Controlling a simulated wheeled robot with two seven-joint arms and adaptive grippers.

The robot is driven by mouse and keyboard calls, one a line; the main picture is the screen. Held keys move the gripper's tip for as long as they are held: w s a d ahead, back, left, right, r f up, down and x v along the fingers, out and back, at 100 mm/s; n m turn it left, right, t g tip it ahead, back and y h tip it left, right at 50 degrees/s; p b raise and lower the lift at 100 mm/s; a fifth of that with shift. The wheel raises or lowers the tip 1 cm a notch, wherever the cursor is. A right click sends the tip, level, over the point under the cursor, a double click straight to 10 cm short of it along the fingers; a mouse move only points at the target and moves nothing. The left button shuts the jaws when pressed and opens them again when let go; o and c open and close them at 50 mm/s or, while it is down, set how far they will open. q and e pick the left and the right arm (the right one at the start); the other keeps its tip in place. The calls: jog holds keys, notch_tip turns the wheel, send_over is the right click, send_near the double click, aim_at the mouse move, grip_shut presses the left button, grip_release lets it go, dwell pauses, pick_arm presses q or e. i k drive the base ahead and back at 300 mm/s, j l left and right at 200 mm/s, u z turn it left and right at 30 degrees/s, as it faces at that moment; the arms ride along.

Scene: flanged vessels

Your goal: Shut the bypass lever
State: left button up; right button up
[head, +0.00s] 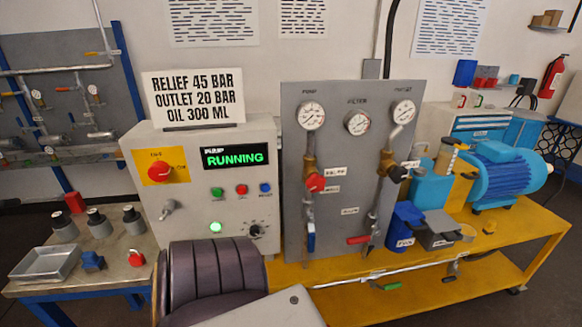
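The grey gauge panel (342,215) stands upright on the yellow bench in the head view. Its small labels are too blurred to tell which lever is the bypass. A blue lever (311,238) hangs down on the left pipe. A red lever (358,239) lies roughly level at the foot of the right pipe. A red round knob (315,182) and a black knob (398,173) sit higher up. A green-handled lever (387,286) is on the low pipe along the bench front. Neither of my grippers is in view.
The control box (205,215) left of the panel shows RUNNING and a lit green lamp. A blue motor (511,172) and small blue and grey bins (403,227) stand right. A dark ribbed shape (215,283) fills the lower front. A side table (110,250) holds a tray.

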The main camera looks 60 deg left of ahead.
aim_at(311, 239)
jog(key=u, duration=1.9)
